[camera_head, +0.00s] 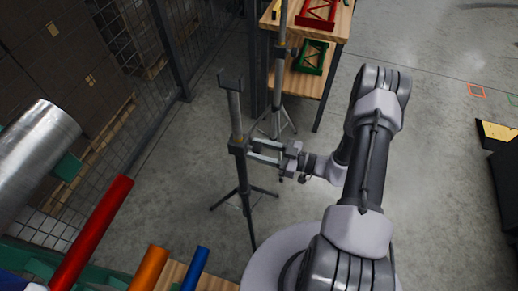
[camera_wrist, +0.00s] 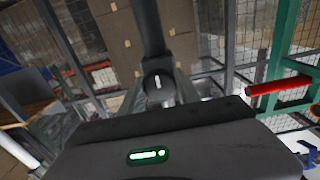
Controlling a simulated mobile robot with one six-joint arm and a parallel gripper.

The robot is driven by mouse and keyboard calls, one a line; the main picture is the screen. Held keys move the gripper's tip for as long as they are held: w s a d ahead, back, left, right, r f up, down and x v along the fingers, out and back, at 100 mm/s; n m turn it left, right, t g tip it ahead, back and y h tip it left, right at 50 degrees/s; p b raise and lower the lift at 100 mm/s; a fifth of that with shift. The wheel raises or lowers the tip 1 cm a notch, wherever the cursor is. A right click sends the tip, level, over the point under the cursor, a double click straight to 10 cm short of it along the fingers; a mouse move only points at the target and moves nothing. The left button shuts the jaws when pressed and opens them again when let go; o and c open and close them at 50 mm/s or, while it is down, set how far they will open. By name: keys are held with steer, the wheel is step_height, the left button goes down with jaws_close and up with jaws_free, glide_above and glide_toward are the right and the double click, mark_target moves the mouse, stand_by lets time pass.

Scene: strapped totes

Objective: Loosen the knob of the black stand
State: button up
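The black stand (camera_head: 242,178) stands upright on a tripod in the middle of the head view, with a grey upper tube and a forked top. A dark collar sits partway up its pole. My gripper (camera_head: 258,151) reaches the collar from the right, its two fingers level and apart. In the wrist view, the round dark knob (camera_wrist: 158,87) with a white mark faces the camera, in front of the dark pole (camera_wrist: 147,28). The fingertips (camera_wrist: 159,92) show on both sides of the knob, apart from each other; whether they touch it is hard to tell.
A second tripod stand (camera_head: 278,85) is close behind. A wooden table (camera_head: 338,27) holds red and green frames. A mesh fence (camera_head: 135,50) and stacked boxes (camera_head: 60,45) are at left. Red (camera_head: 95,230), orange and blue tubes are at lower left. Floor at right is mostly clear.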

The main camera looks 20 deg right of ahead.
jaws_close()
